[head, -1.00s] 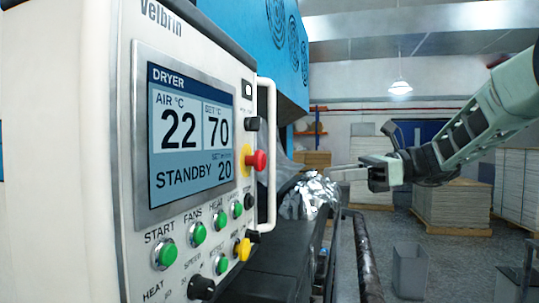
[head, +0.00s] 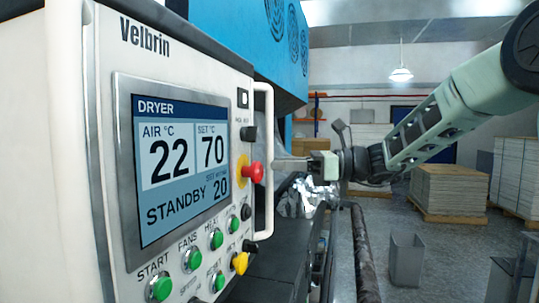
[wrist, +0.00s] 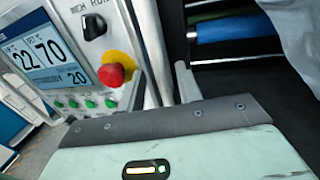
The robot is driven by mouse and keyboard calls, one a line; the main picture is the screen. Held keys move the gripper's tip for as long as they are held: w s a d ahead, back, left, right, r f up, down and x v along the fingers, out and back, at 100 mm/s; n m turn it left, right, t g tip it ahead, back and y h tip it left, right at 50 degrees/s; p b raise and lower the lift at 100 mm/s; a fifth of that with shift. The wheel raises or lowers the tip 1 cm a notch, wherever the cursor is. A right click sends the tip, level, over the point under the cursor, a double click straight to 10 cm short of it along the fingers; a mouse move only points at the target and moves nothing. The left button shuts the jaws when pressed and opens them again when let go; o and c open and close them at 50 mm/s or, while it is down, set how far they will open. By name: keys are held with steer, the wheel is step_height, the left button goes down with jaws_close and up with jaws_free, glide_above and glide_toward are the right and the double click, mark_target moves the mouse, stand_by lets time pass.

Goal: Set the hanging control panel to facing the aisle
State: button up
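The control panel (head: 190,95) is a white box with a dryer screen (head: 180,160), green buttons and a red stop knob (head: 252,173). It fills the left of the head view, its face angled toward the right. A white vertical handle (head: 264,110) runs along its right edge; it also shows in the wrist view (wrist: 152,45). My gripper (head: 287,163) is just right of the handle, fingers pointing left. In the wrist view my gripper (wrist: 128,92) has its fingers apart, one beyond the handle on the right. Contact with the handle cannot be told.
A blue machine (head: 235,35) stands behind the panel, with a dark bed and crumpled silvery film (head: 300,197) beside it. Stacked sheets on pallets (head: 450,190) and a grey bin (head: 405,260) stand to the right. Grey floor is clear between them.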

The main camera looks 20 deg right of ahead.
steer(key=shift+p+x, duration=0.4)
steer(key=shift+x, duration=1.35)
